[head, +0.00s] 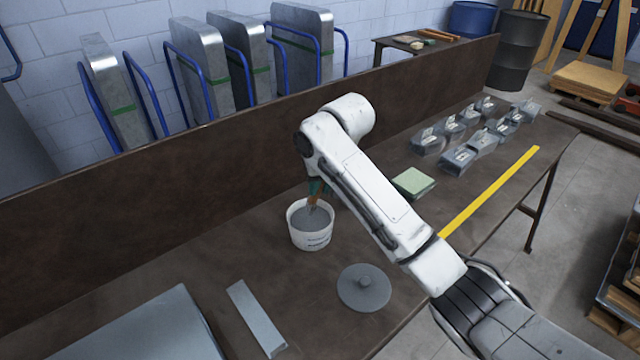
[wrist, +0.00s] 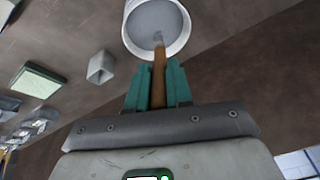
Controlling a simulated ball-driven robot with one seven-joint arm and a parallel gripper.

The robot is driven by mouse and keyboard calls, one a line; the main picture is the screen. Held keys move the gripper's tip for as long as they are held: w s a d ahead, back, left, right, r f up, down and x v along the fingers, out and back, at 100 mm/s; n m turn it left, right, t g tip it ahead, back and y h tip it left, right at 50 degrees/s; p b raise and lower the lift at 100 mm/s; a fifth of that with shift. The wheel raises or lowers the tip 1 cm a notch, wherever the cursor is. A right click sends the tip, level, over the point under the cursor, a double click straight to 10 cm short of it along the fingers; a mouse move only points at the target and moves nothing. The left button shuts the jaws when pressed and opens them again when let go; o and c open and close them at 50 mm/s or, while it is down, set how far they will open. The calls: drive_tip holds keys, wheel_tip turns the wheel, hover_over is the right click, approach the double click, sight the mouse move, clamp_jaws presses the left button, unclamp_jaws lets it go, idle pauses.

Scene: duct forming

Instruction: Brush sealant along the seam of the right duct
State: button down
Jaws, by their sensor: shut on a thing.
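My gripper (head: 316,187) has teal fingers and is above the white pail (head: 312,238), partly hidden by my arm. In the wrist view the fingers (wrist: 159,85) are shut on the brown handle of a brush (wrist: 159,62). The brush points down into the pail (wrist: 130,30), and its tip meets the grey sealant (wrist: 153,17). A large grey sheet-metal piece (head: 150,330) lies at the lower left, cut off by the frame. It may be a duct, but no seam on it is clear, and I cannot tell which piece is the right duct.
A green block (head: 414,182), several small metal pieces (head: 458,160) and a yellow strip (head: 490,192) lie to the right. A raised back panel (head: 150,200) runs behind the pail.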

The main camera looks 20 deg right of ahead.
drive_tip(key=shift+r+p, duration=1.95)
drive_tip(key=shift+r, duration=0.2)
